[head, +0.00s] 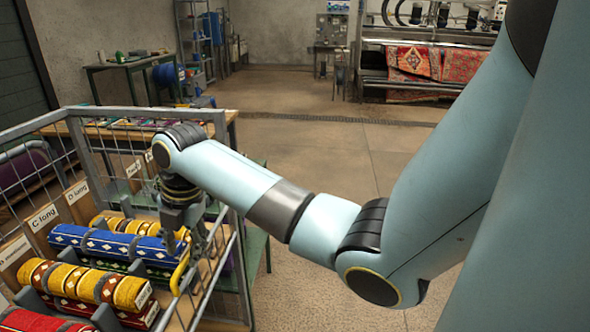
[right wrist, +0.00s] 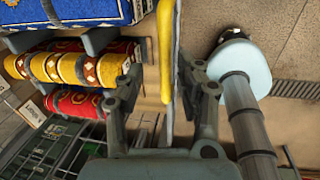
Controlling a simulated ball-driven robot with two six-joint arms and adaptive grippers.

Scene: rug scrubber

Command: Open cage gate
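The cage (head: 75,128) is a grey metal frame with mesh, at the left in the head view. Its gate (head: 207,285) is a grey mesh panel at the cage's right side, with a yellow handle (head: 180,272). I cannot tell whether the gate is fully closed. My right gripper (head: 192,240) is at the upper end of the handle. In the right wrist view, the fingers of my right gripper (right wrist: 160,80) are apart, with the yellow handle (right wrist: 167,50) running between them. Gaps show on both sides of it. My left gripper is not in view.
Rolled rugs in blue (head: 115,242), yellow (head: 85,282) and red lie on racks inside the cage, close to the gate. A green-legged table (head: 250,220) stands behind the gate. The floor (head: 310,130) beyond is clear up to a machine with red rugs (head: 430,65).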

